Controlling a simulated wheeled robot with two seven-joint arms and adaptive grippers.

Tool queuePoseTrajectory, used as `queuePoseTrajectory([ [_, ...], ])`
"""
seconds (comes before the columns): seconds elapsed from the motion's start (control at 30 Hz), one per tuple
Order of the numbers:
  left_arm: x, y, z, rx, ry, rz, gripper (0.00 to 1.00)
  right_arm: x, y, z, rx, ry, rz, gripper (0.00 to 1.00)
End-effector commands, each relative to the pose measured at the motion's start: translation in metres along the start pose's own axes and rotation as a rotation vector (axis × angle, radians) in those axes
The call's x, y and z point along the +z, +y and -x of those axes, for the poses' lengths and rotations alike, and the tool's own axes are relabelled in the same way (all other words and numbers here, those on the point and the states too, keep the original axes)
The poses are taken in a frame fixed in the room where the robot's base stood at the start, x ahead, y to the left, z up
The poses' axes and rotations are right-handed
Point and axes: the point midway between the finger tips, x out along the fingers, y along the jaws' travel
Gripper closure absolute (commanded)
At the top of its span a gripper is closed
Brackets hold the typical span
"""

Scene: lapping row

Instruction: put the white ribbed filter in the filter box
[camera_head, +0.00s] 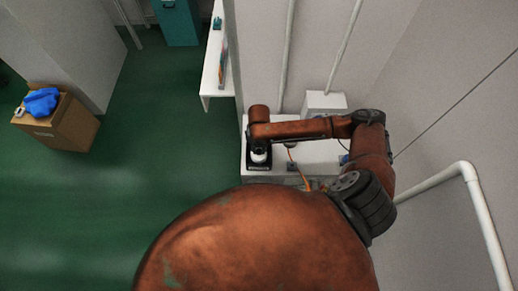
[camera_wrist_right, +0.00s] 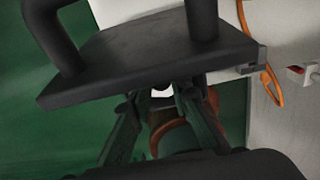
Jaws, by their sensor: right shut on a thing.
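The white filter (camera_head: 260,156) shows as a small pale round shape below my right wrist; its ribs are too small to make out. My right gripper (camera_head: 259,149) is mostly hidden under the wrist. In the right wrist view its fingers close toward a small white patch, the filter (camera_wrist_right: 162,93), which is largely covered. A black square piece (camera_head: 257,167) is around and under the filter in the head view; I cannot tell whether it is the filter box. A black slab with thick tubes (camera_wrist_right: 150,55) crosses beyond the fingers. My left gripper is not in view.
The white bench (camera_head: 318,156) stands against the wall, with a white box (camera_head: 324,103) at its back and an orange cable (camera_head: 297,172) on it. A cardboard box (camera_head: 70,130) with blue cloth (camera_head: 42,102) stands far left. The green floor (camera_head: 150,150) between is clear.

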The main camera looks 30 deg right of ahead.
Motion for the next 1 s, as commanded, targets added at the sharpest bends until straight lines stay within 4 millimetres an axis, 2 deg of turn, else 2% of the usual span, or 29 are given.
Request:
queuePoseTrajectory([
  [0.4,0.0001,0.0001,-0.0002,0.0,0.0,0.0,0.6,-0.0002,-0.0001,-0.0101,0.0,0.0,0.0,1.0],
  [0.43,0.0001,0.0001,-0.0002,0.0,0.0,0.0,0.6,-0.0003,-0.0001,-0.0102,0.0,0.001,0.0,0.82],
  [0.67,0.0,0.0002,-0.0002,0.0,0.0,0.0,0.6,-0.0003,0.0,-0.01,0.0,0.0,0.0,0.66],
  [1.0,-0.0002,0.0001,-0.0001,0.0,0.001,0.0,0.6,0.0,0.0001,-0.0072,0.001,0.0,0.0,0.65],
])
